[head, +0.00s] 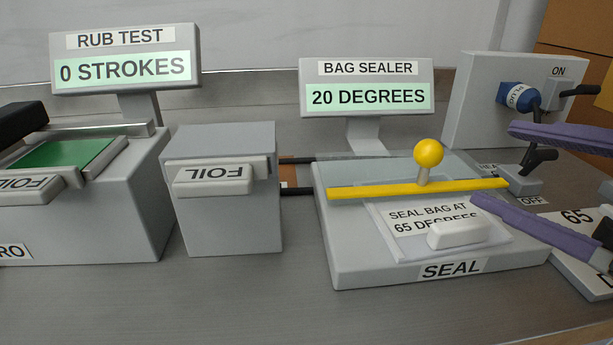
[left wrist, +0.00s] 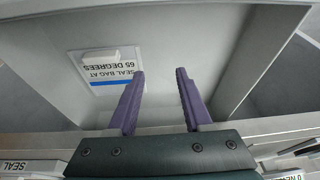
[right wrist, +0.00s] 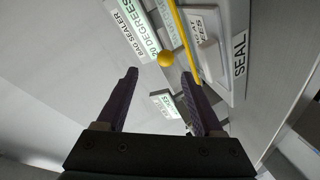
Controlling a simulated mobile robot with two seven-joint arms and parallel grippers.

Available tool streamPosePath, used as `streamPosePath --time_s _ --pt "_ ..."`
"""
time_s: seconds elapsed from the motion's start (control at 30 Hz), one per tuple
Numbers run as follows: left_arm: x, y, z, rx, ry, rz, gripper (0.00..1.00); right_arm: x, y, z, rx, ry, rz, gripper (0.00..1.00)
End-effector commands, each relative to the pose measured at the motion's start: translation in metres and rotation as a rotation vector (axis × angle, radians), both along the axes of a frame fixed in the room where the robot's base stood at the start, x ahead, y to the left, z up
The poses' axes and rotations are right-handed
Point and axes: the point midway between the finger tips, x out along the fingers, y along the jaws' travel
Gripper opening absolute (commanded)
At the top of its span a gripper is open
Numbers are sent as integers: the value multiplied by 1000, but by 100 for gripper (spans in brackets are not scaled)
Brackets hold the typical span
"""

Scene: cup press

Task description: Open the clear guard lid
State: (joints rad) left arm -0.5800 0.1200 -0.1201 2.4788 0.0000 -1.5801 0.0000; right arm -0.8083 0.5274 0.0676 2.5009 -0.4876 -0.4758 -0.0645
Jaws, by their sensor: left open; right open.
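I cannot make out a clear guard lid for certain in any view. My right gripper (head: 492,165) is open at the right of the head view, its purple fingers beside the right end of the bag sealer (head: 345,262). It also shows open and empty in the right wrist view (right wrist: 160,73). My left gripper (left wrist: 160,72) is open and empty in the left wrist view and out of the head view. It faces a grey walled space (left wrist: 190,40) with a card (left wrist: 112,66) reading "SEAL BAG AT 65 DEGREES" at its left.
The sealer has a yellow bar (head: 375,189) with a yellow ball knob (head: 428,152) standing up. A blue plug (head: 512,94) sits on a grey panel at the back right. A foil box (head: 225,225) and the rub tester (head: 125,215) stand left. The front counter is clear.

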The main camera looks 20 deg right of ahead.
Motion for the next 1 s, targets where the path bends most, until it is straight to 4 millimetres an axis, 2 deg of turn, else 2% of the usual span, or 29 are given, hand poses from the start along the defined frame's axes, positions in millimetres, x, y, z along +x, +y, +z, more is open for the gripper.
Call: streamPosePath --time_s 0.03,0.23,0.4,0.57,0.8,1.0 --pt "0 0 -13 0 0 0 50 0 1 -11 -9 -8 13 69" --pt "0 0 -20 0 -1 0 50 7 4 -12 -19 -23 29 69" --pt "0 0 -38 0 -2 0 50 26 4 -18 -22 -26 31 69" --pt "0 0 -46 0 -2 0 50 49 4 -21 -21 -24 28 69" --pt "0 0 -47 0 -1 0 50 80 5 -27 -18 -19 25 69" --pt "0 0 -48 0 -1 0 50 94 5 -30 -18 -17 25 69"
